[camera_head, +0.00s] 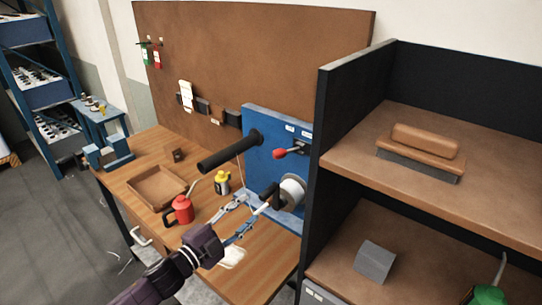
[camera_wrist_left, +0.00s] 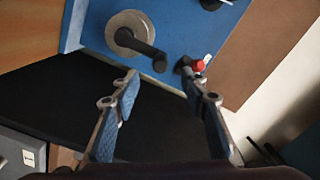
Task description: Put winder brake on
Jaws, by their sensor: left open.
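A blue winder panel (camera_head: 262,155) stands upright at the back of the wooden bench. It carries a lever with a red knob (camera_head: 280,153), which also shows in the wrist view (camera_wrist_left: 198,66). Below the knob is a pale spool (camera_head: 292,192) with a dark handle; it shows in the wrist view too (camera_wrist_left: 124,42). My left gripper (camera_head: 251,215) is open and empty, in front of the panel near the spool and below the red knob. In the wrist view its fingertips (camera_wrist_left: 160,75) are apart, with nothing between them. My right gripper is not in view.
A black roller (camera_head: 230,151) sticks out from the panel above my gripper. A dark shelf wall (camera_head: 325,150) stands close on the right. A red oil can (camera_head: 180,211), a yellow-topped bottle (camera_head: 222,183) and a wooden tray (camera_head: 143,193) are on the bench.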

